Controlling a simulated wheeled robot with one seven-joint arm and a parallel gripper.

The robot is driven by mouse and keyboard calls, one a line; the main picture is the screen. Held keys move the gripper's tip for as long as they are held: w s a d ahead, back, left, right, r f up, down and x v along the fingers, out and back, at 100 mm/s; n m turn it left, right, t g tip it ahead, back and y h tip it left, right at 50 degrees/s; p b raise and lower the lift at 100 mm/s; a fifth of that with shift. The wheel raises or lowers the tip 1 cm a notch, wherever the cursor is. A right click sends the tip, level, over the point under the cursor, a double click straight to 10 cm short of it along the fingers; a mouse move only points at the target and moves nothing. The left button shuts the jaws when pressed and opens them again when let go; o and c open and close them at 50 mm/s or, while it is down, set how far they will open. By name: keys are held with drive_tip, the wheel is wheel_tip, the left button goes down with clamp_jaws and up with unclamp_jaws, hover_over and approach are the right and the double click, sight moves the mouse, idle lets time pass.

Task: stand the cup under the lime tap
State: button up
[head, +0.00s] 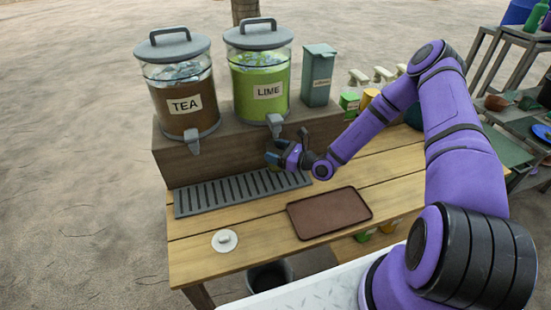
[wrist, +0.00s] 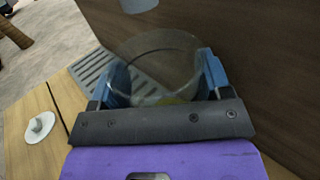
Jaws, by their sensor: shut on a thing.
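The lime dispenser (head: 259,85) is labelled LIME and holds green liquid. Its grey lime tap (head: 275,124) points down over the slotted drip tray (head: 210,197). My gripper (head: 285,157) is just below and slightly right of that tap. In the wrist view, my gripper (wrist: 165,85) has its blue fingers shut on the clear cup (wrist: 155,48), one on each side. A grey spout end (wrist: 138,5) shows beyond the cup's rim at the top. The cup is hard to make out in the head view. I cannot tell whether its base touches the drip tray.
The tea dispenser (head: 181,95) stands left of the lime one on a wooden riser (head: 180,165). A brown tray (head: 329,212) and a white lid-like disc (head: 224,241) lie on the table. A grey-green canister (head: 318,75) and several spray bottles stand behind my arm.

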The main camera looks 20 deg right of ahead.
drive_tip(key=shift+w+f, duration=0.15)
drive_tip(key=shift+f, duration=1.6)
drive_tip(key=shift+f, duration=0.15)
drive_tip(key=o, duration=0.7)
